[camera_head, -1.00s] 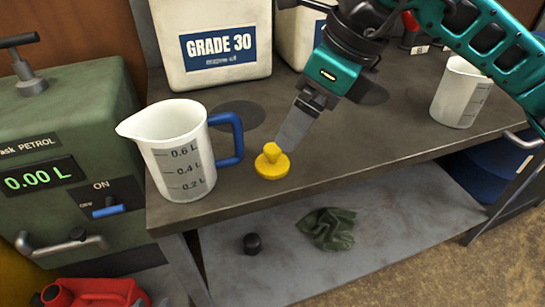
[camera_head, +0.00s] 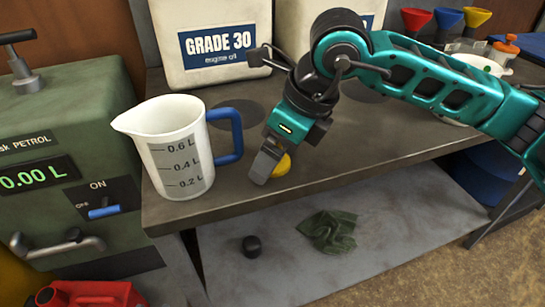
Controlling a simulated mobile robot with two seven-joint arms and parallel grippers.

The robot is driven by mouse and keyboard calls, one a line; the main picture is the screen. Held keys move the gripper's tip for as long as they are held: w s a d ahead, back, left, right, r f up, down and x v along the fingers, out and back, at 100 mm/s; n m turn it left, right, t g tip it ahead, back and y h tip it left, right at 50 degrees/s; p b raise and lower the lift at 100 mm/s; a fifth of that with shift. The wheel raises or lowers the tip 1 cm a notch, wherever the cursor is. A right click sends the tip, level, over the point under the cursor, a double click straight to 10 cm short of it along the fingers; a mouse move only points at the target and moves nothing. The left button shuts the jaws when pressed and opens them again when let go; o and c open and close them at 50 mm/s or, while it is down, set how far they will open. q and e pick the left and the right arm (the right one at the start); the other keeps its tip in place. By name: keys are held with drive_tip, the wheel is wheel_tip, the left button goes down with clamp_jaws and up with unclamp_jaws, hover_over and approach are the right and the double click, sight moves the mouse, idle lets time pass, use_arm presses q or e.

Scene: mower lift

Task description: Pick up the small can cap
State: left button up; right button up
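A small yellow cap (camera_head: 283,166) is at the front edge of the workbench, right of the white measuring jug (camera_head: 178,160). My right gripper (camera_head: 265,166) comes in from the right, pointing down. Its grey finger is in front of the cap and hides its left part. I cannot tell whether the fingers are shut on the cap or only beside it, nor whether the cap touches the bench. A small black cap-like piece (camera_head: 251,246) lies on the lower shelf. My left gripper is not in view.
The jug's blue handle (camera_head: 232,135) is close to my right gripper. A white GRADE 30 can (camera_head: 208,45) stands behind. Red, blue and yellow funnels (camera_head: 448,18) stand at the back right. A green cloth (camera_head: 330,231) lies on the lower shelf (camera_head: 290,270).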

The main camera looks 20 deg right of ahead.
drive_tip(key=c, duration=1.1)
drive_tip(key=shift+r, duration=0.15)
drive_tip(key=shift+c, duration=0.2)
